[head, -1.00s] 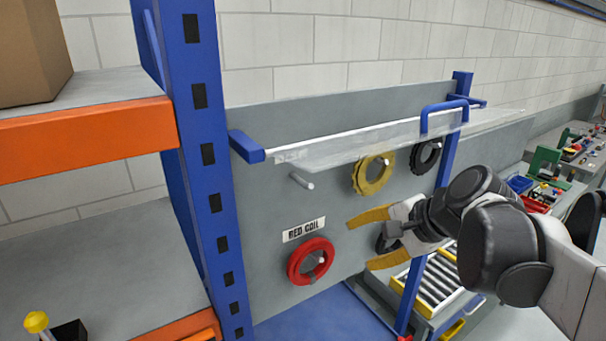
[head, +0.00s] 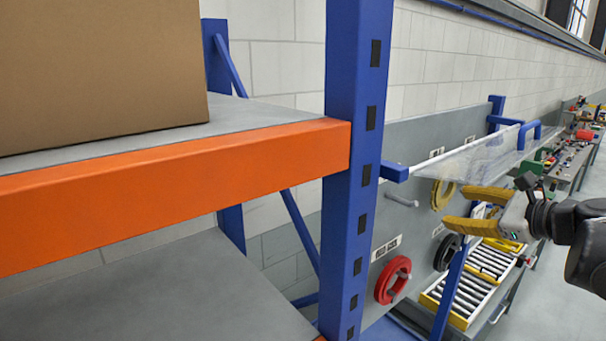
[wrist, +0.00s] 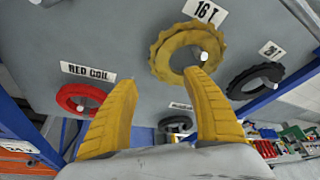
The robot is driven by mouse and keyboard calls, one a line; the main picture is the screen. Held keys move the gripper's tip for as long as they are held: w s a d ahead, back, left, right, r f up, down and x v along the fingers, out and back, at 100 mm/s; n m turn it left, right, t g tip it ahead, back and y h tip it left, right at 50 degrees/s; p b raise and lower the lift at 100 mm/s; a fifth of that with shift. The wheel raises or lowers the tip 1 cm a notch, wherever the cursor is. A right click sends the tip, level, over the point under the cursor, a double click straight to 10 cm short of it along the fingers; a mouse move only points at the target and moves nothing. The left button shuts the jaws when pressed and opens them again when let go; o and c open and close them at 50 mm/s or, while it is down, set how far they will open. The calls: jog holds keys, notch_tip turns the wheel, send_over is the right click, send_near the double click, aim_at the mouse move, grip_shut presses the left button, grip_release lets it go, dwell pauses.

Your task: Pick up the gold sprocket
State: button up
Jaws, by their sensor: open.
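The gold sprocket (wrist: 160,50) is a toothed yellow ring hanging on a peg of the grey board, under a "16 T" label in the wrist view. In the head view the sprocket (head: 437,194) is partly hidden by the clear panel's edge. My gripper (head: 464,207) is open and empty, its yellow fingers pointing at the board. In the wrist view the gripper (wrist: 161,80) has its fingertips just below the sprocket, the right tip overlapping its lower edge. I cannot tell whether they touch.
A clear panel (head: 480,158) with a blue handle (head: 530,134) juts out above the sprocket. A red coil (head: 393,280) and dark rings, one a dark sprocket (wrist: 256,80), hang nearby. A blue upright (head: 353,175) and orange shelf beam (head: 170,190) stand at the left.

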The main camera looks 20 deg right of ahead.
aim_at(438, 202)
jog(key=x, duration=0.2)
jog(key=p+x, duration=0.1)
jog(key=x, duration=0.2)
jog(key=shift+w+a+r, duration=0.1)
jog(key=shift+w+r, duration=0.05)
jog(key=shift+w, duration=0.05)
jog(key=shift+s+a, duration=0.1)
jog(key=shift+s, duration=0.05)
grip_shut()
